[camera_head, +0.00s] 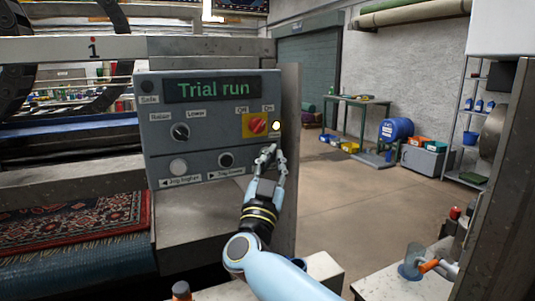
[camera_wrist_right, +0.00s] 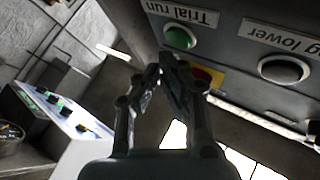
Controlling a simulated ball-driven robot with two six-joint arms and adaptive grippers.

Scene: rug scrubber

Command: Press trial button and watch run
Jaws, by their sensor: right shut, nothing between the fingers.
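The grey control panel (camera_head: 210,135) faces me, and its display (camera_head: 213,89) reads "Trial run" in green. My right gripper (camera_head: 268,153) is shut and empty in front of the panel's lower right part. The green trial button (camera_wrist_right: 179,38) shows in the right wrist view beside its "Trial run" label (camera_wrist_right: 182,14). The shut fingertips (camera_wrist_right: 161,70) appear close to this button; I cannot tell whether they touch it. In the head view the gripper hides the button. My left gripper is not in view.
A red-and-yellow switch (camera_head: 256,125) and a bright white lamp (camera_head: 276,126) sit just above the gripper. The jog-lower button (camera_head: 226,160) is to its left. A patterned rug (camera_head: 75,222) lies in the machine. Open floor (camera_head: 340,195) extends to the right.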

